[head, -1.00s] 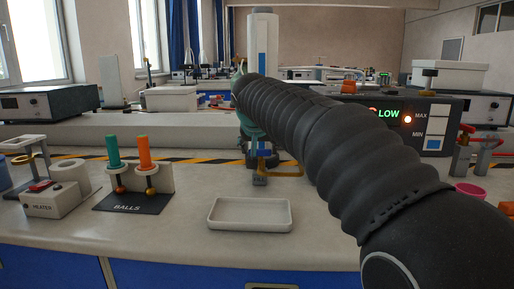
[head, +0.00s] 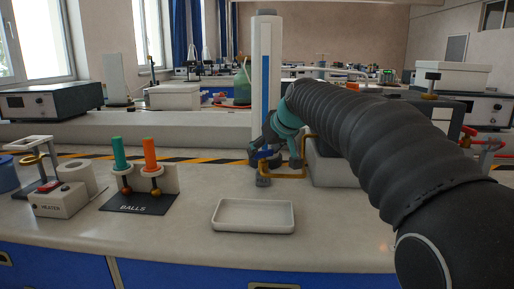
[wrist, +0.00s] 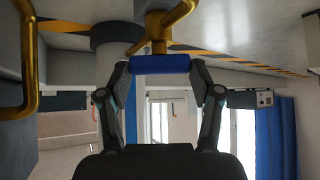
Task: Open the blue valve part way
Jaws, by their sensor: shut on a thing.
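The blue valve handle (wrist: 160,70) is a short blue bar, seen in the wrist view between the two fingertips. My gripper (wrist: 160,66) is shut on it, one finger at each end. Brass pipe (wrist: 157,25) rises just beyond the handle. In the head view, the valve's blue part (head: 264,154) shows at the foot of a tall white column (head: 260,60) with a blue vertical strip. My gripper (head: 271,143) reaches it from the upper right, and its fingers are partly hidden there. The handle's exact angle is hard to tell.
A white tray (head: 253,229) lies in front of the valve. A ball stand (head: 138,207) with green and orange tubes and a heater box (head: 60,203) stand to the left.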

